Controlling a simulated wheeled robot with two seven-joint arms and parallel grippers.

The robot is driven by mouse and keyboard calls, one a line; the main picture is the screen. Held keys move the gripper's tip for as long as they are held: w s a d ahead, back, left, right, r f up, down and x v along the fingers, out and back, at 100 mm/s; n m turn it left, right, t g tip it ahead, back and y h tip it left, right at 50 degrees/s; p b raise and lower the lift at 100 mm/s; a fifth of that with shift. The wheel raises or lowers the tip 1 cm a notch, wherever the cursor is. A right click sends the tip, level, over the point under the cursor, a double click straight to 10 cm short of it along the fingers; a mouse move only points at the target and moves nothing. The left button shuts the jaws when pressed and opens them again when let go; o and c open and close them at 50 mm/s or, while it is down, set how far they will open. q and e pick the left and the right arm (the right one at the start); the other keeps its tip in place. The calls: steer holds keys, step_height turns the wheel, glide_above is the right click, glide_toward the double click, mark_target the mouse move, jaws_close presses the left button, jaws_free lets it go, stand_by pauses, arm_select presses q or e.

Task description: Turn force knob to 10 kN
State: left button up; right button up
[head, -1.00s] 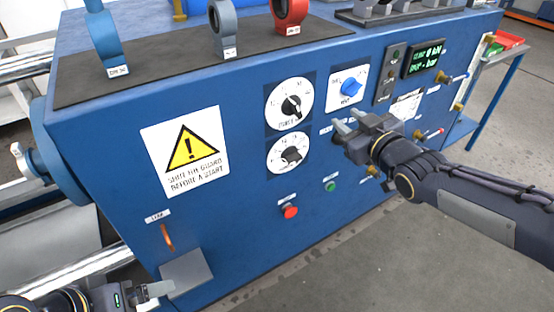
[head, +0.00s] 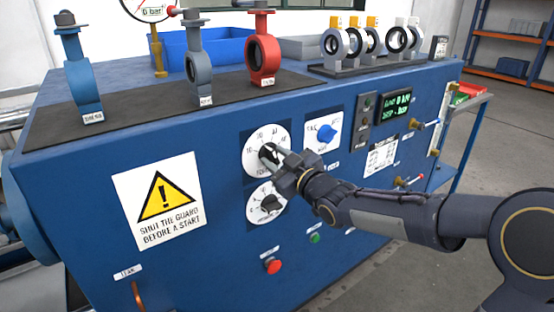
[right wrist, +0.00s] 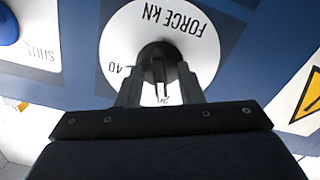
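The force dial (head: 253,144) is a white disc with a scale and a dark knob, on the blue front panel. In the right wrist view its "FORCE KN" label and the dark round knob (right wrist: 159,54) show upside down. My right gripper (head: 274,157) is at this knob and covers part of the dial in the head view. In the right wrist view its two fingers (right wrist: 160,82) are apart, one on each side of the knob's narrow grip bar. I cannot tell whether they touch it. The display (head: 397,104) reads about 0 kN. My left gripper is out of view.
A second dial (head: 266,202) sits just below, and a blue selector (head: 327,133) to the right. A red button (head: 272,266) and a green button (head: 314,238) are lower. Valves, including a red one (head: 263,55), stand on top.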

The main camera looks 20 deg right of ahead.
jaws_close()
steer(key=shift+f+n+b, duration=0.15)
steer(key=shift+n+b, duration=0.35)
steer(key=shift+b, duration=0.3)
steer(key=n+b, duration=0.3)
steer(key=shift+f+b, duration=0.1)
steer(key=shift+b, duration=0.25)
steer(key=shift+n+b, duration=1)
steer(key=shift+n, duration=0.2)
steer(key=shift+n+b, duration=0.75)
steer(key=shift+n, duration=0.75)
